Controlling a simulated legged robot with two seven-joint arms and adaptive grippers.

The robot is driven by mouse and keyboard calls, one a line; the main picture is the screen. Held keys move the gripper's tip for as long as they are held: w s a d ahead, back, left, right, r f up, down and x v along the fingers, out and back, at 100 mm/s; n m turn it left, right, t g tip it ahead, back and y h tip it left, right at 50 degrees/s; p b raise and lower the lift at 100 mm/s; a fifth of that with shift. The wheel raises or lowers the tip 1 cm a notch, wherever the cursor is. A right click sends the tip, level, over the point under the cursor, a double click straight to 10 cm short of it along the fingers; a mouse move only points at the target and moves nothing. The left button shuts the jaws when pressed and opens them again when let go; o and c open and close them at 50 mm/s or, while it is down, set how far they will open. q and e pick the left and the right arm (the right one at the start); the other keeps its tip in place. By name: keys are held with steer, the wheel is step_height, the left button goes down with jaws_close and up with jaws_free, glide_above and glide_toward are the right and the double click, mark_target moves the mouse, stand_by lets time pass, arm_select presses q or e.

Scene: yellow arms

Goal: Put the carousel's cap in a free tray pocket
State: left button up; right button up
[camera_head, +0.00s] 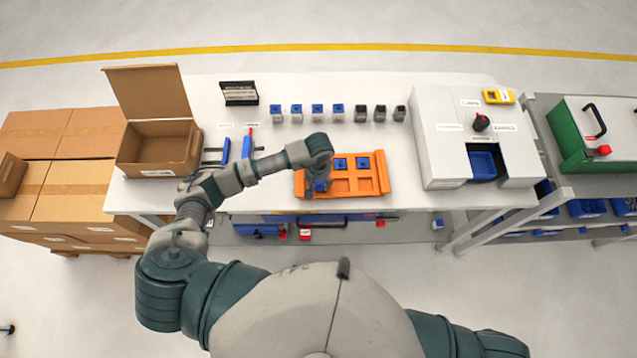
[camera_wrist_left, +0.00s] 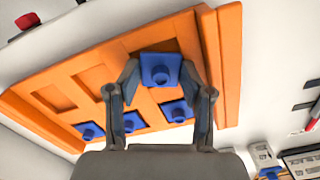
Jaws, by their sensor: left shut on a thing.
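The orange tray (camera_head: 383,173) lies near the table's front edge. Blue caps sit in its back row; two show clearly in the head view, one being the right back cap (camera_head: 362,163), and the wrist view shows three, one of them the cap in the row's middle (camera_wrist_left: 131,122). My left gripper (camera_head: 321,186) is over the tray's front left pocket. It is shut on a blue cap (camera_wrist_left: 160,70), which is at that pocket; whether it rests on the bottom I cannot tell. The front middle pocket (camera_head: 343,186) and front right pocket (camera_head: 367,185) are empty. My right gripper is out of view.
A white machine (camera_head: 437,140) with a black knob (camera_head: 481,122) and a blue bin (camera_head: 483,164) stands right of the tray. Several small blue-topped and dark containers line the table behind. An open cardboard box (camera_head: 157,150) stands at the left.

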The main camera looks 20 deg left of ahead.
arm_select(q)
steer(key=shift+o, duration=0.5)
steer(key=shift+s+a+f, duration=0.1)
steer(key=shift+s+f, duration=0.4)
steer(key=shift+f, duration=0.4)
steer(key=o, duration=0.8)
steer(key=shift+w, duration=0.35)
steer(key=shift+r, duration=0.15)
steer(key=shift+r, duration=0.15)
steer(key=shift+w+r+p, duration=0.25)
steer(key=shift+r+p, duration=0.35)
steer(key=shift+r, duration=0.35)
step_height(320, 180, up, 11)
steer(key=b, duration=0.2)
steer(key=shift+w, duration=0.1)
